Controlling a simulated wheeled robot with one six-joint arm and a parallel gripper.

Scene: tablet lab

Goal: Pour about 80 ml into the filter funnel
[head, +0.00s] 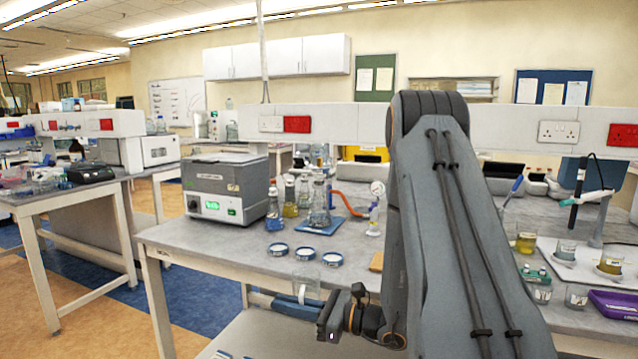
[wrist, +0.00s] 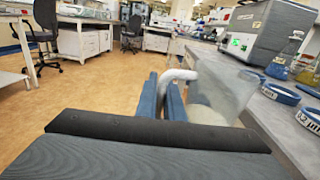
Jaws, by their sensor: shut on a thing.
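My gripper (head: 299,306) is in front of the bench's front edge, with its blue fingers shut on the white handle of a clear jug (head: 307,272). In the wrist view my gripper (wrist: 172,92) has the handle between its fingers, and the jug (wrist: 225,88) looks roughly upright with a pale, cloudy content low inside. A clear flask (head: 319,208) stands on a blue mat (head: 321,227) farther back on the bench, with an orange hose beside it. What looks like the filter funnel (head: 319,183) sits on its top, small and hard to make out. The jug is apart from it.
Several blue-rimmed dishes (head: 305,253) lie between the jug and the flask. A grey machine (head: 225,188) stands at left. Bottles with blue and yellow liquid (head: 290,208) stand close left of the flask.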

